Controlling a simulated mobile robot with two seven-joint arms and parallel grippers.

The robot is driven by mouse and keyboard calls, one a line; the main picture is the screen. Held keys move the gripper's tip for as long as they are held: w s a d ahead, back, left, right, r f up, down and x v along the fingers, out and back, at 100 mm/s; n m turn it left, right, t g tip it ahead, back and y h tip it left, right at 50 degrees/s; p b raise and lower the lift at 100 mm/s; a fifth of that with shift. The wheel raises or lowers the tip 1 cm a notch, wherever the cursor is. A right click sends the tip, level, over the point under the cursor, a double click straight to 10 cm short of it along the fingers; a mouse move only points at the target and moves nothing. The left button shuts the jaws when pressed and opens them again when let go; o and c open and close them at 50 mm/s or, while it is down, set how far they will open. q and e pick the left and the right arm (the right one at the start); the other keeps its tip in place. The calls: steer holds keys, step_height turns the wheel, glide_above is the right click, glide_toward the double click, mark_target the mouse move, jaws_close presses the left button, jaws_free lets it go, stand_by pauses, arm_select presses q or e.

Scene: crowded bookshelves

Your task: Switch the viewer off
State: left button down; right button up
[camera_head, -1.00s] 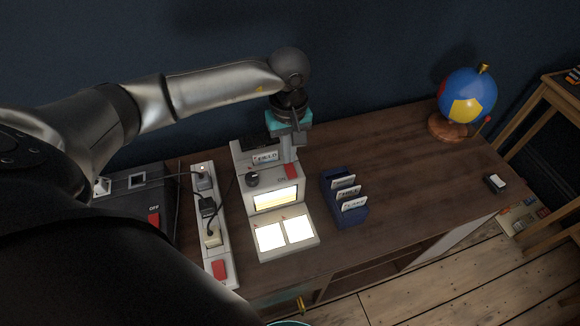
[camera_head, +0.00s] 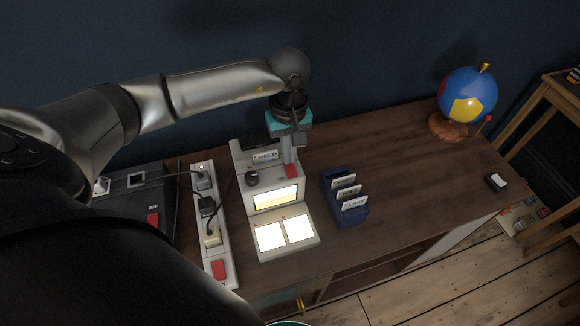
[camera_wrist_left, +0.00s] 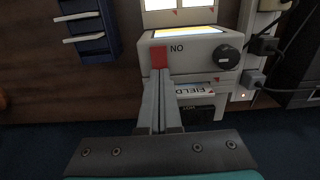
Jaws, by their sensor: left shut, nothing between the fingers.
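The viewer (camera_head: 283,221) is a pale box on the desk, its window and two lower panels lit bright. Its red switch (camera_head: 291,171) sits on the upper front, beside a black knob (camera_head: 252,178). My left gripper (camera_head: 289,162) is shut and empty, with its fingertips right at the switch. In the left wrist view the fingertips (camera_wrist_left: 160,72) meet the near end of the red switch (camera_wrist_left: 159,57); whether they press it I cannot tell. Upside-down ON lettering is beside it. A FIELD card (camera_head: 265,156) sits in the top of the viewer. My right gripper is not in view.
A power strip (camera_head: 215,245) with plugs and cables and a black box (camera_head: 135,207) marked OFF stand left of the viewer. A blue card rack (camera_head: 336,207) stands close on the right. A globe (camera_head: 467,95) is farther right; desk between is clear.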

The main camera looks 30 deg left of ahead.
arm_select(q)
steer(key=shift+f+b, duration=0.6)
steer(key=shift+f, duration=0.1)
steer(key=shift+r, duration=0.1)
steer(key=shift+r+p, duration=2.3)
steer(key=shift+r, duration=1.2)
steer(key=shift+f, duration=0.1)
